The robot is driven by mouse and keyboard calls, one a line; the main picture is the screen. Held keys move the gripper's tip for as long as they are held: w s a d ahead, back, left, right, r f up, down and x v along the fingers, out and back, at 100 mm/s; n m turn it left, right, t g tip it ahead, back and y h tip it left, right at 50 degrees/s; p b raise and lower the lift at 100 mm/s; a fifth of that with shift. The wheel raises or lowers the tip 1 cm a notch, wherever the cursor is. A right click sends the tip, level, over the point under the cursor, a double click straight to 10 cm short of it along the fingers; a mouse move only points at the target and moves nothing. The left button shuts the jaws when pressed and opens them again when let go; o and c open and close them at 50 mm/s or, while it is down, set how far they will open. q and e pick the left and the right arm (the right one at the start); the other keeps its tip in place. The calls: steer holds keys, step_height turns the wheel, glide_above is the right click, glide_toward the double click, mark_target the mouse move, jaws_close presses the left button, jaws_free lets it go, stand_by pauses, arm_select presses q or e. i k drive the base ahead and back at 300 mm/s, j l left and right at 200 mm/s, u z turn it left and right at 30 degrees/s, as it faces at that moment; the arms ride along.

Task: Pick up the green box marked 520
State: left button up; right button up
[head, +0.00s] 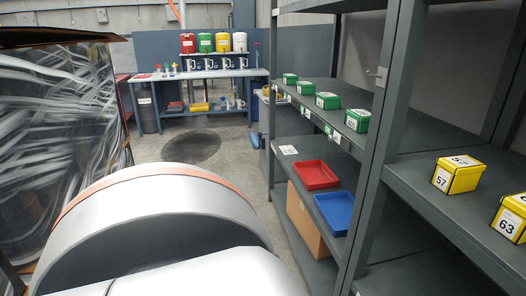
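Several small green boxes stand in a row on the upper board of a grey shelf unit. The nearest green box (357,120) has a white label on its front, too small to read surely. Behind it stand a second green box (328,101), a third green box (306,88) and one more green box (290,79) at the far end. I cannot tell which is marked 520. Neither of my grippers is in view.
The grey shelf (432,165) at right holds yellow boxes marked 57 (459,175) and 63 (511,220). Below the green boxes are a red tray (316,175), a blue tray (337,211) and a cardboard box (306,222). A workbench (205,74) stands at the back. The floor (236,150) before it is clear.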

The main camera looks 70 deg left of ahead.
mark_target(307, 88)
steer(key=i+j+u, duration=0.1)
steer(key=j+u, duration=0.25)
steer(key=i+j+u, duration=0.15)
steer(key=j+u, duration=0.2)
steer(key=j, duration=0.15)
steer(key=i+j+u, duration=0.1)
steer(key=i+j, duration=0.15)
steer(key=j, duration=0.25)
steer(key=i+j+u, duration=0.1)
steer(key=i+j, duration=0.15)
steer(key=j, duration=0.2)
steer(key=i+j+u, duration=0.1)
steer(key=i+j, duration=0.15)
steer(key=j, duration=0.2)
steer(key=i+j+u, duration=0.15)
steer(key=i+j, duration=0.15)
steer(key=j, duration=0.15)
steer(key=i+j, duration=0.35)
steer(key=j, duration=0.15)
steer(key=i+j, duration=0.35)
steer(key=j, duration=0.15)
steer(key=i+j, duration=0.35)
steer(key=j, duration=0.15)
steer(key=z, duration=0.85)
